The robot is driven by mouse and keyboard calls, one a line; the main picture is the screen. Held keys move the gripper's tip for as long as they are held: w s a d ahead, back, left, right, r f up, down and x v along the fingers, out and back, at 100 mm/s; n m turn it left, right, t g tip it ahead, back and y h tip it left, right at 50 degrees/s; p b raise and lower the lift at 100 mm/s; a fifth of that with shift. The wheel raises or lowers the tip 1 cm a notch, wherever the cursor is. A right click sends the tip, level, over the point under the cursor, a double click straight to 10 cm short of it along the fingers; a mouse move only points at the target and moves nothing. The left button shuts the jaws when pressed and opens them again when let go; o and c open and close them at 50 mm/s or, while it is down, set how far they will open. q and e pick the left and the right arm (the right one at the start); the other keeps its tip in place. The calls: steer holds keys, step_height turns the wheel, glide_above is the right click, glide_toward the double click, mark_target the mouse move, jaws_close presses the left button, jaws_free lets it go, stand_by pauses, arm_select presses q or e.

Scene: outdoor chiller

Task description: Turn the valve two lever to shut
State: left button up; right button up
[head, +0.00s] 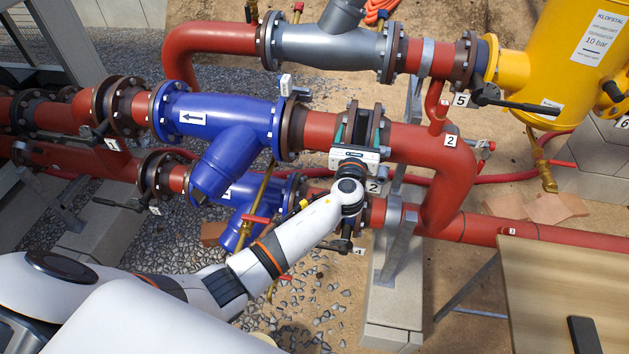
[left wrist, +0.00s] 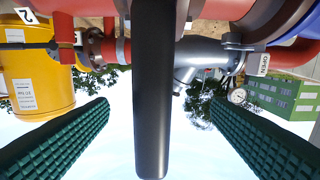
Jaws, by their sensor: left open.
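Valve two sits in the red pipe beside the white "2" tag (head: 450,141) in the head view, between dark flanges. My left gripper (head: 362,130) is in front of it, with a green-padded finger on each side, and hides much of the valve. In the left wrist view a long dark lever (left wrist: 152,90) runs down the middle, between the two green fingers of my gripper (left wrist: 147,102). The fingers are open, with a clear gap on each side of the lever. In the head view I cannot make out the lever clearly. My right gripper is not in view.
Blue strainers (head: 220,122) stand left of the valve, a grey one (head: 325,46) behind. A yellow vessel (head: 572,50) and another black lever (head: 515,101) are at right. Red pipes surround the gripper. A wooden table (head: 560,285) is at lower right.

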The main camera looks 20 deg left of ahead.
arm_select(q)
steer(key=v, duration=0.6)
steer(key=shift+s, duration=0.3)
steer(key=b+v, duration=0.4)
steer(key=v, duration=0.8)
